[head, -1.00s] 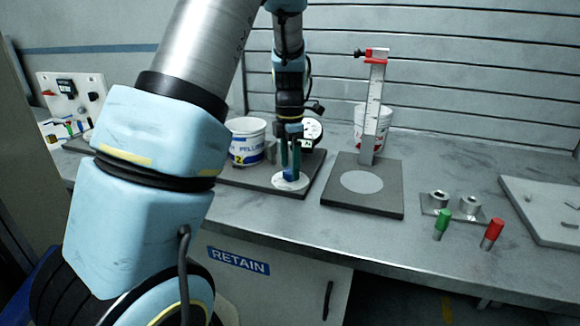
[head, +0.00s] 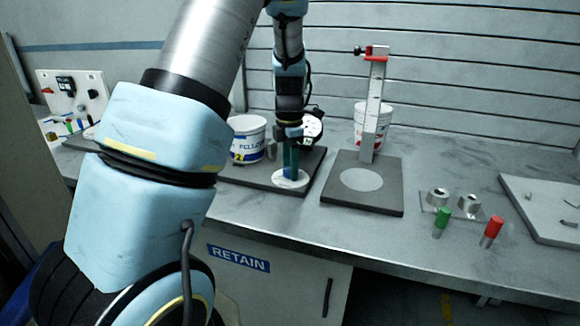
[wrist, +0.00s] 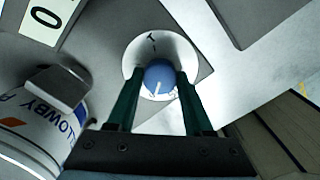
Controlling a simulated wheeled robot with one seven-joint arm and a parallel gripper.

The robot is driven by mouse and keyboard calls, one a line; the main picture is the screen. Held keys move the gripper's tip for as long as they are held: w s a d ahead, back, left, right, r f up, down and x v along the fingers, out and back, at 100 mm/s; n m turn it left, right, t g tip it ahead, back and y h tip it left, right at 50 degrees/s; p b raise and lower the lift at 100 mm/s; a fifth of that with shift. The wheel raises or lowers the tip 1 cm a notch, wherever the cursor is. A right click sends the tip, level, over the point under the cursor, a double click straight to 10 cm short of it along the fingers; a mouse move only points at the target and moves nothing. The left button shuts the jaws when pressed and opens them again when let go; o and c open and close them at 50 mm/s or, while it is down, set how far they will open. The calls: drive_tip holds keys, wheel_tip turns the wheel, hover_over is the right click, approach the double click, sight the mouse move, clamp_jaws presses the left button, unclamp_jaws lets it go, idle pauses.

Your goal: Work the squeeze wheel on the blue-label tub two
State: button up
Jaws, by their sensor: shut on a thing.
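The white tub with a blue label and a yellow 2 (head: 247,140) stands on a dark base plate at the left of the bench. Its side shows at the lower left of the wrist view (wrist: 38,125). A blue round wheel (wrist: 159,76) with a white mark sits over a white disc (wrist: 180,52) bearing a dark mark. The disc also shows in the head view (head: 291,179). My gripper (head: 290,170) points down there, its green fingers shut on the blue wheel from both sides. In the head view the fingers largely hide the wheel.
A round gauge (head: 312,130) stands behind my gripper. To the right, a second base plate (head: 345,199) carries an upright scale with a red top (head: 376,100), with a red-label tub (head: 383,113) behind. Green (head: 441,222) and red (head: 491,231) plugs stand near the front edge.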

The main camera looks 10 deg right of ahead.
clamp_jaws()
